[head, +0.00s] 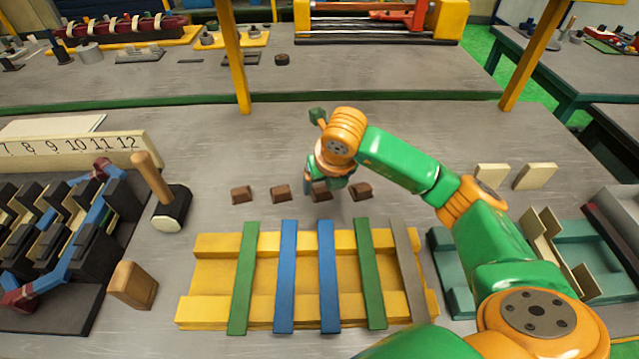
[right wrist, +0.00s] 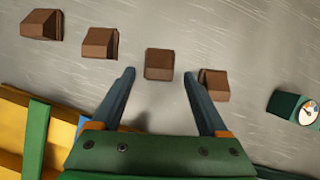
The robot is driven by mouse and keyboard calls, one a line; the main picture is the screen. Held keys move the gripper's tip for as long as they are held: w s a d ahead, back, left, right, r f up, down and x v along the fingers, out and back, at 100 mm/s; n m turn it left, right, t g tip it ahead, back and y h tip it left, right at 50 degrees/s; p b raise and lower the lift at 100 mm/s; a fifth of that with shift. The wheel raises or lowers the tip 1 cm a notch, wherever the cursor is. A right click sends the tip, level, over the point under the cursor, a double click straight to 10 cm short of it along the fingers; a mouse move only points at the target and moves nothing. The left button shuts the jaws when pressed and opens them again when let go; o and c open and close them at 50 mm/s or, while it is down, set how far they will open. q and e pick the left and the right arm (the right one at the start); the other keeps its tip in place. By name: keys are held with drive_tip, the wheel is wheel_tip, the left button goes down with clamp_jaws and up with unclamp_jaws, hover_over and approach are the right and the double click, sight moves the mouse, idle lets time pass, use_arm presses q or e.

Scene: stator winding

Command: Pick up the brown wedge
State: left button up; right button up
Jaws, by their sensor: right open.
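Several brown wedges lie in a row on the grey table: one at the far left (head: 241,194), a second beside it (head: 280,193), a third (head: 320,192) partly hidden by my right gripper, and one at the right end (head: 361,191). My right gripper (head: 337,180) hangs low over the right half of the row. In the right wrist view, my right gripper (right wrist: 159,74) is open and empty. One brown wedge (right wrist: 159,64) appears between its fingertips, and another (right wrist: 215,85) is close to the right finger. My left gripper is not in view.
A yellow rack (head: 215,275) with green, blue and grey strips lies in front of the row. A mallet (head: 163,190) and a wooden block (head: 133,284) stand at left. Two pale blocks (head: 534,176) lie at right. The table behind the wedges is clear.

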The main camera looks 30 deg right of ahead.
sight(321, 189)
drive_tip(key=shift+w+x, duration=0.2)
drive_tip(key=shift+x, duration=1.2)
drive_tip(key=shift+s+r, duration=0.1)
drive_tip(key=shift+r, duration=0.1)
clamp_jaws()
